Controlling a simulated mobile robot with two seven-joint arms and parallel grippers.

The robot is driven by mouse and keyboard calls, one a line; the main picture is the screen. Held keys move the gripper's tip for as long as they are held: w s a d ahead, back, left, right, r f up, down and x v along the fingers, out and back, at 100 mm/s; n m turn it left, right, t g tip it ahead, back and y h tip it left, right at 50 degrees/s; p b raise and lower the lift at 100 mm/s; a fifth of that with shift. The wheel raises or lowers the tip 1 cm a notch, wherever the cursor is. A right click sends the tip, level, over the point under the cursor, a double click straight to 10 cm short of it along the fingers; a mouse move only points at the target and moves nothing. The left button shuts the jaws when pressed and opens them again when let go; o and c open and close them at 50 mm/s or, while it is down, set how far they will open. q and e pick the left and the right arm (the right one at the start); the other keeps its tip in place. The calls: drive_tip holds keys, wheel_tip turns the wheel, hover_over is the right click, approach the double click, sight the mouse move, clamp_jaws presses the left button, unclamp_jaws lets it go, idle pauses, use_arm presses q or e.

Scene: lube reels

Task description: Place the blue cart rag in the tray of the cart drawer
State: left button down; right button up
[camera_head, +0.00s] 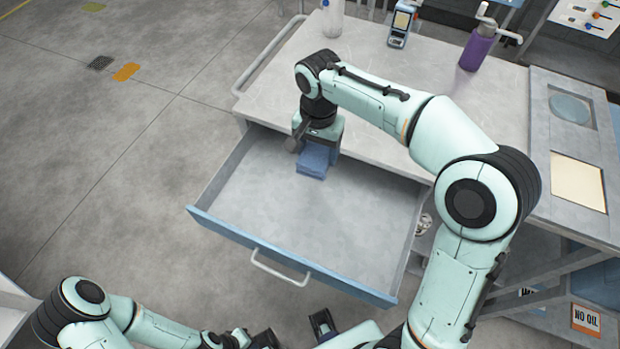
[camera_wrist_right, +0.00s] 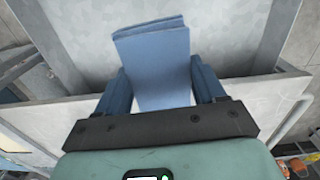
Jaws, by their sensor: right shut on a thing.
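The blue cart rag (camera_head: 312,162) is a folded cloth held by my right gripper (camera_head: 318,143) over the back part of the open drawer, close to the cart top's front edge. In the right wrist view the rag (camera_wrist_right: 158,55) sticks out between the two fingers of my right gripper (camera_wrist_right: 162,88), which is shut on it. The cart drawer (camera_head: 275,258) is pulled out, and its grey tray (camera_head: 345,230) looks empty apart from the rag above it. I cannot tell whether the rag touches the tray floor. My left gripper (camera_head: 250,340) is partly cut off at the bottom edge.
On the cart top (camera_head: 440,95) stand a purple bottle (camera_head: 477,48), a white bottle (camera_head: 332,18) and a handheld device (camera_head: 400,25). The drawer handle (camera_head: 278,270) faces me. A grey bench (camera_head: 545,195) stands to the right.

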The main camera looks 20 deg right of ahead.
drive_tip(key=shift+d, duration=0.1)
drive_tip(key=b, duration=0.2)
hover_over(317, 200)
wheel_tip(317, 200, down, 14)
drive_tip(key=shift+f, duration=0.25)
drive_tip(key=shift+m, duration=0.3)
drive_tip(key=shift+w+f, duration=0.1)
drive_tip(key=shift+f, duration=2.15)
drive_tip(key=shift+f+b, duration=0.15)
drive_tip(key=shift+b, duration=0.2)
drive_tip(key=o, duration=0.6)
drive_tip(key=shift+f, duration=0.1)
drive_tip(key=o, duration=0.4)
drive_tip(key=shift+o, duration=0.2)
